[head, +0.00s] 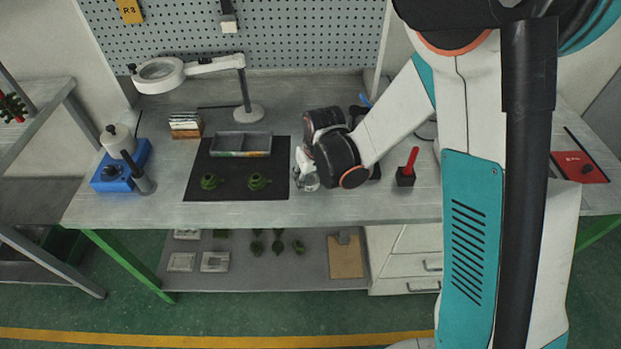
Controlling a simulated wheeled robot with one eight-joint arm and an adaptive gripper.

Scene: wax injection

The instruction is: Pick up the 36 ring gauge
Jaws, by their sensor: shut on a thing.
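My gripper (304,168) is low over the workbench, at the right edge of the black mat (233,188). Its pale fingers are small in this view and partly hidden by my dark wrist. It is shut on a small grey, ring-like thing (311,183), which shows just below the fingers. I take this for the ring gauge, but no number on it can be read. I cannot tell whether it touches the bench or is raised.
Two green wax pieces (209,182) and a grey tray (241,144) are on the mat. A magnifier lamp (159,75) stands behind. A blue device (120,167) is at left. A red-handled tool in a black block (406,176) stands right of my gripper. The bench front is mostly clear.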

